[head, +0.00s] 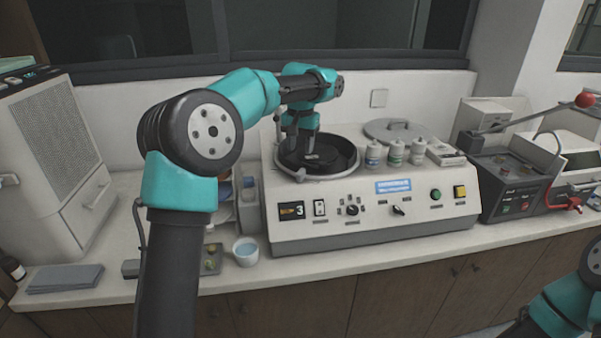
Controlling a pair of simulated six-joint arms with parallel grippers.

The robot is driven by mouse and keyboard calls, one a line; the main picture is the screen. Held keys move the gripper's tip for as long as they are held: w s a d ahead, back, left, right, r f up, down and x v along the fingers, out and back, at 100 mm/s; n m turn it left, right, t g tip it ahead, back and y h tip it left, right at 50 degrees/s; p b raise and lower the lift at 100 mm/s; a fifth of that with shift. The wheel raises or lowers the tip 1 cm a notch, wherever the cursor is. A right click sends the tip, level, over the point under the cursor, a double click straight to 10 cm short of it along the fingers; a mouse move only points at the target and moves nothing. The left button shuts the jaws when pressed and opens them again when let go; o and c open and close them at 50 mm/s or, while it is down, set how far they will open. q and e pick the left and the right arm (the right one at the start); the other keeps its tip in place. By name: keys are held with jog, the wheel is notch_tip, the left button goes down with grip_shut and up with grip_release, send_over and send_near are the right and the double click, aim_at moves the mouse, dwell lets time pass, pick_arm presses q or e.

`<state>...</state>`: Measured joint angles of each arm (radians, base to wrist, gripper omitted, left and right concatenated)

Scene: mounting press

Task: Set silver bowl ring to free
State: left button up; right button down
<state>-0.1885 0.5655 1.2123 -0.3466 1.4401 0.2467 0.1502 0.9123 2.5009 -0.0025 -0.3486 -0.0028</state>
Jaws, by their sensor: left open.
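The silver bowl ring (333,177) runs around the rim of the dark round bowl (345,160) on the left part of the pale machine (370,225). A small silver tab sticks out at the ring's front left. My left gripper (312,155) points down over the bowl, inside the ring as seen from here. It is open, and I see nothing held in it. Whether it touches anything in the bowl is too small to tell. My left arm hides part of the ring's back left. Only links of my right arm show at the lower right; its gripper is out of view.
Several white bottles (396,153) and a grey lid (397,131) sit on the machine's top, right of the bowl. Knobs and buttons line its front. A cup (245,251) stands at its left. A dark press with a red-knobbed lever (535,115) stands to the right.

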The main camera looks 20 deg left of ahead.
aim_at(300, 172)
pick_arm(q)
notch_tip(300, 172, down, 9)
jog(key=shift+f, duration=0.1)
dwell(0.3)
grip_shut()
dwell(0.4)
